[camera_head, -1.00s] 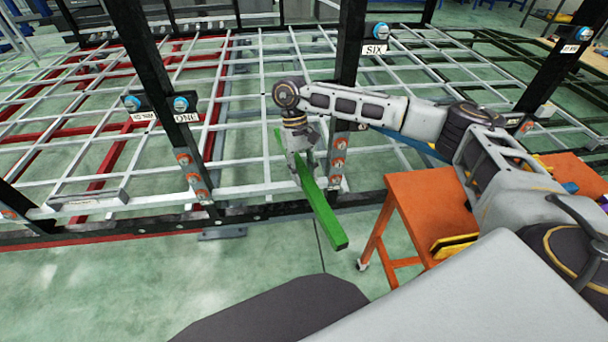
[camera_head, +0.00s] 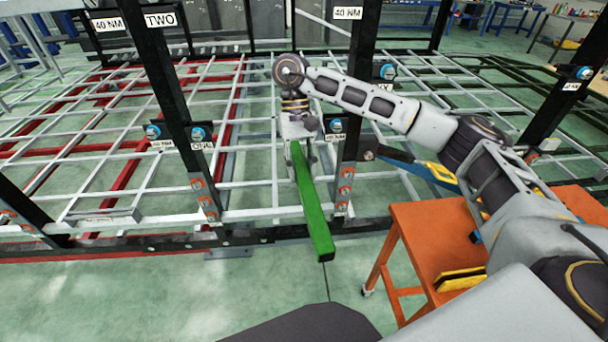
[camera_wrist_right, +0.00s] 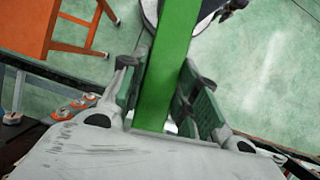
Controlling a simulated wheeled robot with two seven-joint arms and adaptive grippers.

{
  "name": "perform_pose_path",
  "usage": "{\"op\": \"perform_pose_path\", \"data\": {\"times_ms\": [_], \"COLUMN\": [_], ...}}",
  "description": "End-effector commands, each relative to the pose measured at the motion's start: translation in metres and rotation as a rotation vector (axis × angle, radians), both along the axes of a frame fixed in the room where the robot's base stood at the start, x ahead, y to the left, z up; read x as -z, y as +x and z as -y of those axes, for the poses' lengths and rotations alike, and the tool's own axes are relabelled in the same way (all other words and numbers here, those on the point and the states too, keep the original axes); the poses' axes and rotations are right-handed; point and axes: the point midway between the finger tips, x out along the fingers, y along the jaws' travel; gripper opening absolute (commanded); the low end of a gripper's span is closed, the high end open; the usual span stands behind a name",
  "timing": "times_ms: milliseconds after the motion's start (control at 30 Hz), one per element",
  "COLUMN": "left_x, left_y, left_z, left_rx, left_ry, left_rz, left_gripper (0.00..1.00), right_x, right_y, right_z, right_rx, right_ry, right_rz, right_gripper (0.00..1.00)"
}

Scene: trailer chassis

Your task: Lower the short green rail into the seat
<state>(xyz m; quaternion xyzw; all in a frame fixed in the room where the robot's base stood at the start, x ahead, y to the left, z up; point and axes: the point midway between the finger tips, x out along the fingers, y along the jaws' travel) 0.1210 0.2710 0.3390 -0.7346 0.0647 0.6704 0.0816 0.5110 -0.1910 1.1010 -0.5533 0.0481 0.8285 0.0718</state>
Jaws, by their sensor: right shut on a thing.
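The short green rail (camera_head: 314,215) is held in my right gripper (camera_head: 297,150) in the head view. Its near end points toward me and hangs over the front edge of the chassis frame. In the right wrist view the rail (camera_wrist_right: 172,65) runs up between the two fingers of my right gripper (camera_wrist_right: 165,95), which are shut on it. The rail is above the black front beam (camera_head: 270,236), between two black uprights. I cannot make out the seat or tell whether the rail touches the frame. My left gripper is not in view.
A black upright (camera_head: 180,100) labelled ONE and TWO stands left of the rail. Another upright (camera_head: 358,90) stands close on its right. An orange table (camera_head: 430,240) with tools is at the right. Green floor is clear in front.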

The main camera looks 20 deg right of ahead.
Motion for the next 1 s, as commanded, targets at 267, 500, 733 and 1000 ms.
{"op": "perform_pose_path", "data": {"times_ms": [267,500,733,1000], "left_x": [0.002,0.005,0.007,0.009], "left_y": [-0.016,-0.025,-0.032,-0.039], "left_z": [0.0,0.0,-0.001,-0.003], "left_rx": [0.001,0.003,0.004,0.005], "left_ry": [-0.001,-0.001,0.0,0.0], "left_rz": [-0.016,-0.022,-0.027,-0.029], "left_gripper": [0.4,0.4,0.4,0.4], "right_x": [-0.033,-0.051,-0.063,-0.074], "right_y": [-0.004,-0.007,-0.011,-0.016], "right_z": [-0.009,-0.016,-0.022,-0.029], "right_rx": [0.172,0.323,0.469,0.651], "right_ry": [0.003,0.004,0.003,0.003], "right_rz": [0.002,0.002,0.001,0.003], "right_gripper": [0.0,0.0,0.0,0.0]}}
